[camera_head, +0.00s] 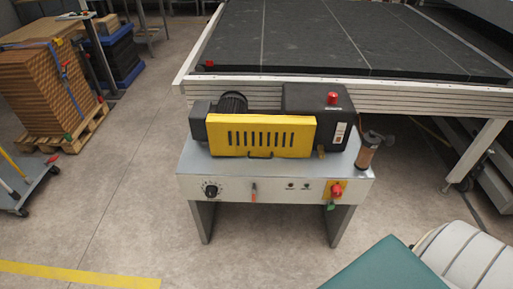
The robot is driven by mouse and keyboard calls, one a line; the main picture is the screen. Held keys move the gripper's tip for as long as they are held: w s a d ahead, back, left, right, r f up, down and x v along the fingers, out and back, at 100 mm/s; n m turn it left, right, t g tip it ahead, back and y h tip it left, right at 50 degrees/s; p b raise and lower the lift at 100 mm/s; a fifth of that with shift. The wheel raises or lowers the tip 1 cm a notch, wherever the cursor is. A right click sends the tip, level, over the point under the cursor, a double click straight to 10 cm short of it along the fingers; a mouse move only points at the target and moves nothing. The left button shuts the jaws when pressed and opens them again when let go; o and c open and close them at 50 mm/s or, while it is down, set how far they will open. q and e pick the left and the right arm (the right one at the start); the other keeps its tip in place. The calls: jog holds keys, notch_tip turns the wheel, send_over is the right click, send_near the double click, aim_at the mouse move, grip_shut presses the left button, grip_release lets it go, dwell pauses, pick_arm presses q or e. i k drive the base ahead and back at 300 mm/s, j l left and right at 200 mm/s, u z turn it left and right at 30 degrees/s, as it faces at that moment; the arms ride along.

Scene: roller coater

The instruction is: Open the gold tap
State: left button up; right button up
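The roller coater (275,172) stands on a grey bench-like body with a yellow slotted cover (285,136) on top. A small gold piece (321,153), which looks like the gold tap, sits low at the right end of the cover, under the black housing (318,105). It is too small to tell how its handle is turned. A copper-brown cylinder (366,157) with a dark handle is at the machine's right end. Neither of my grippers is in view, and nothing touches the machine.
The front panel has a black dial (211,191) and a red knob on a yellow plate (337,189). A large dark-topped table (330,80) stands behind.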

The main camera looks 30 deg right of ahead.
aim_at(322, 153)
jog(key=l+u, duration=0.25)
jog(key=l, duration=0.25)
jog(key=l+u, duration=0.2)
jog(key=l, duration=0.3)
jog(key=l+u, duration=0.25)
jog(key=l, duration=0.3)
jog(key=k+l+u, duration=0.2)
jog(key=l, duration=0.25)
jog(key=l+u, duration=0.25)
jog(key=l, duration=0.25)
